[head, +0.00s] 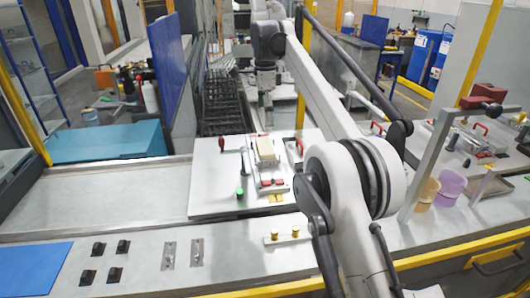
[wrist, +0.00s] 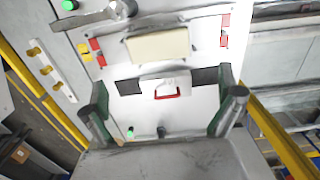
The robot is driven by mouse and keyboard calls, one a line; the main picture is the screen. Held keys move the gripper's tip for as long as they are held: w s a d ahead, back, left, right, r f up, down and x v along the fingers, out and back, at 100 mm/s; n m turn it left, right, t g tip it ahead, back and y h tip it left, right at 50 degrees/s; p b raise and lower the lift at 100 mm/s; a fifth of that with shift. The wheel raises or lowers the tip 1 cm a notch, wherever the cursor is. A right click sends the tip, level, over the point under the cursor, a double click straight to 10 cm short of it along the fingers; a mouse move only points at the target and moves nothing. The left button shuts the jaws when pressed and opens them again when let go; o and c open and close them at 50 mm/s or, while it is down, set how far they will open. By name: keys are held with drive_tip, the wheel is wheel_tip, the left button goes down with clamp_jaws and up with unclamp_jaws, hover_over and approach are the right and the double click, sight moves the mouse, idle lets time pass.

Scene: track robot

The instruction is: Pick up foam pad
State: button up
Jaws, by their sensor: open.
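The foam pad looks like a cream-yellow block (head: 266,150) on a metal fixture on the white board (head: 215,180). In the wrist view the foam pad (wrist: 158,45) lies beyond the fingertips, toward the top of the picture. My gripper (wrist: 165,100) is open and empty, with its two dark green-sided fingers spread wide. The pad is not between them. In the head view my gripper (head: 264,98) hangs at the far side of the board, behind the pad.
A red-handled clamp (wrist: 166,90) shows between my fingers in the wrist view. Red blocks (head: 272,182) and a green button (head: 240,192) sit near the pad. A metal bar with yellow knobs (head: 287,237) lies on the bench in front. A blue mat (head: 30,268) is at the left.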

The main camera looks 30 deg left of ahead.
sight(265, 145)
wheel_tip(265, 145, down, 12)
drive_tip(key=shift+s+r, duration=0.15)
idle(0.6)
drive_tip(key=c, duration=0.9)
drive_tip(key=shift+r, duration=0.1)
drive_tip(key=shift+c, duration=0.2)
